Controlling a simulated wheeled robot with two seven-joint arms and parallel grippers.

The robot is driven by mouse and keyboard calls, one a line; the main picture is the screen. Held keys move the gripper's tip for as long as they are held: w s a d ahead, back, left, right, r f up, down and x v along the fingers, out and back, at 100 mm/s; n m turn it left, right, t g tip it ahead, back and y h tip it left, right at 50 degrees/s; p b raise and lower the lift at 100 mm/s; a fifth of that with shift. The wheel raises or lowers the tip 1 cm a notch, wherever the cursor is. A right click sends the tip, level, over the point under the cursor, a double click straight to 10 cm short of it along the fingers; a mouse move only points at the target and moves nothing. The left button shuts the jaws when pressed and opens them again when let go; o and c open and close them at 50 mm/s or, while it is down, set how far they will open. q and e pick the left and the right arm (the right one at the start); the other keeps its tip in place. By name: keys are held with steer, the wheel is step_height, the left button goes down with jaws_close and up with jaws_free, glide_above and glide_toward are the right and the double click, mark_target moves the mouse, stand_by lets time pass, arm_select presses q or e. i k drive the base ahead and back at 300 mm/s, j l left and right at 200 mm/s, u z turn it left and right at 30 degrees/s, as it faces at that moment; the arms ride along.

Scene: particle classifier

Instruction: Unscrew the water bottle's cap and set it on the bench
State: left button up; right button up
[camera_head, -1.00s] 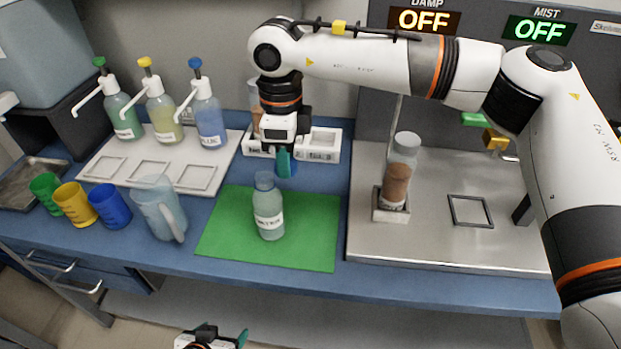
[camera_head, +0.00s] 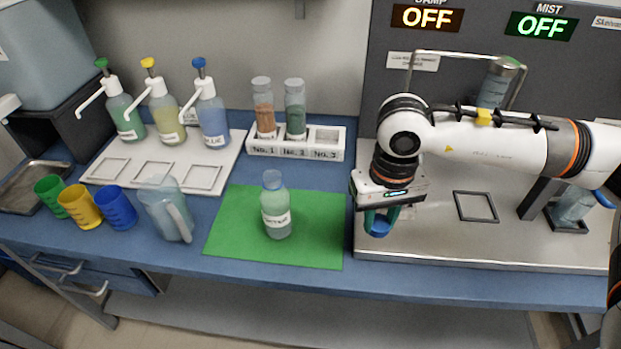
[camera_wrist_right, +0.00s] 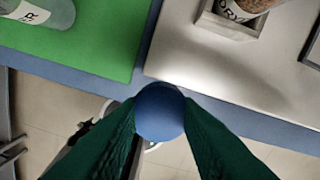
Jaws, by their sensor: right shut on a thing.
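The water bottle (camera_head: 277,215) stands upright and uncapped on the green mat (camera_head: 320,225). Part of it shows at the top left of the right wrist view (camera_wrist_right: 50,10). My right gripper (camera_head: 381,219) is shut on the blue cap (camera_head: 377,228), which it holds in the air to the right of the bottle, by the front left corner of the steel platform. In the right wrist view, the round cap (camera_wrist_right: 159,111) sits between the two green fingertips. My left gripper is not visible in the head view.
The blue bench (camera_head: 190,255) has a narrow bare strip in front of the mat. The steel platform (camera_head: 440,235) on the right has an empty square frame (camera_head: 475,206). A clear jug (camera_head: 165,210) and coloured cups stand left of the mat. A bottle rack (camera_head: 325,150) stands behind it.

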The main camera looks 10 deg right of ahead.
mark_target(274, 197)
steer(key=i+j, duration=0.1)
steer(key=j, duration=0.4)
steer(key=i+j, duration=0.1)
steer(key=j, duration=0.35)
steer(key=i+j+z, duration=0.1)
steer(key=j, duration=0.4)
steer(key=i, duration=0.35)
